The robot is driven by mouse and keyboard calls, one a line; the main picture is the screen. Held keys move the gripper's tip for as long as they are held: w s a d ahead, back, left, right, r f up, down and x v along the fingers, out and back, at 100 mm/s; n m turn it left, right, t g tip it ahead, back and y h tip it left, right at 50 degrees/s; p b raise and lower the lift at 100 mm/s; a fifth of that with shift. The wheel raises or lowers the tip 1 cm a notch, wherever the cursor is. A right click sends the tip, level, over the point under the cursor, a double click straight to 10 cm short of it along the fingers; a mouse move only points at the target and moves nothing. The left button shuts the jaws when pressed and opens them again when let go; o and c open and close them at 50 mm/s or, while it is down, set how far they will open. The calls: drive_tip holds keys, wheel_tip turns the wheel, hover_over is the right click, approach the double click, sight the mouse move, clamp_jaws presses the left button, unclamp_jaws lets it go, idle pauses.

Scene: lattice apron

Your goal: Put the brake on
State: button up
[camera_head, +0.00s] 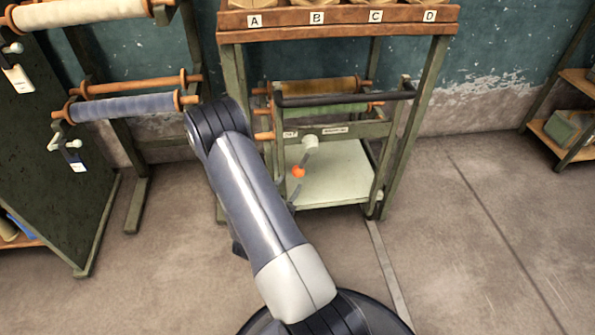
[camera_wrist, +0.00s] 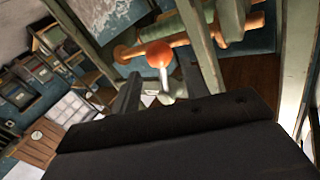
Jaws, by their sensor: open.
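The brake lever (camera_head: 305,160) is on the near end of a green-framed cart (camera_head: 383,165). It has a pale round hub, a short grey stem and an orange ball knob (camera_head: 298,172), and it slants down and slightly left from the hub. In the wrist view the orange knob (camera_wrist: 158,54) shows just beyond and between the fingertips of my gripper (camera_wrist: 160,75). The jaws are open and apart, with nothing held. Whether a finger touches the lever cannot be told. In the head view my arm hides most of the gripper.
The cart carries fabric rolls (camera_head: 325,100), a dark push bar (camera_head: 345,98) and a pale lower shelf (camera_head: 325,188). It stands under a wooden bench (camera_head: 340,32) marked A to D. A roll rack (camera_head: 130,105) stands left. The floor at right is clear.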

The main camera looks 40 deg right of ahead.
sight(296, 175)
drive_tip(key=b+x, duration=0.1)
drive_tip(key=x, duration=0.6)
drive_tip(key=shift+d, duration=0.15)
clamp_jaws()
